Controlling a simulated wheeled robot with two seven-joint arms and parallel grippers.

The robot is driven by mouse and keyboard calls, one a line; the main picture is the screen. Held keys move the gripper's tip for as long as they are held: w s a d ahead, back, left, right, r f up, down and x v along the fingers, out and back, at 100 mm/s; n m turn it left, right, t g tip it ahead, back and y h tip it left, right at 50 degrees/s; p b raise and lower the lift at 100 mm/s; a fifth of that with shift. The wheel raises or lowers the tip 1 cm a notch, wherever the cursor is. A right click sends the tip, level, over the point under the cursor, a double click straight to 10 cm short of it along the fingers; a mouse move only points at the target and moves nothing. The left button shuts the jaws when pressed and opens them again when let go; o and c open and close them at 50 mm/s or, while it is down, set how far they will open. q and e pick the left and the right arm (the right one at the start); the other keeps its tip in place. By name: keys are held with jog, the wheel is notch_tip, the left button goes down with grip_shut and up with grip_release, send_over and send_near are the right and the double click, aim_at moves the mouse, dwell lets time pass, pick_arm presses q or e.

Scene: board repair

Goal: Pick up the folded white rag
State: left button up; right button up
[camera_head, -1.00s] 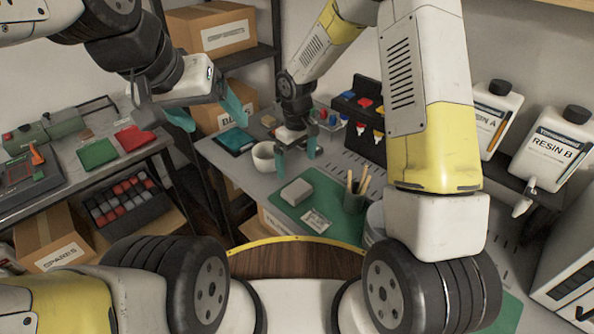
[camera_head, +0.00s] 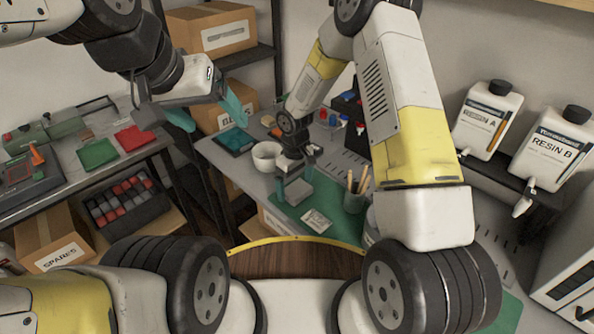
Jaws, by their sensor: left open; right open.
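My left gripper (camera_head: 207,112) is open and empty, held in the air left of the bench, well away from the rag.
A white cup (camera_head: 266,157) stands just behind and left of my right gripper. Resin bottles (camera_head: 551,150) stand at the right.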

aim_at(295, 189)
jog(key=c, duration=1.3)
jog(key=shift+o, duration=0.2)
jog(key=shift+r, duration=0.2)
jog(key=shift+r, duration=0.7)
jog(key=shift+s+r, duration=0.2)
jog(key=shift+r, duration=0.3)
jog(key=shift+s+r, duration=0.2)
jog(key=shift+r, duration=0.3)
jog(key=s+r, duration=0.1)
jog(key=s, duration=1.4)
jog(key=shift+s+r, duration=0.15)
jog(key=shift+d, duration=0.1)
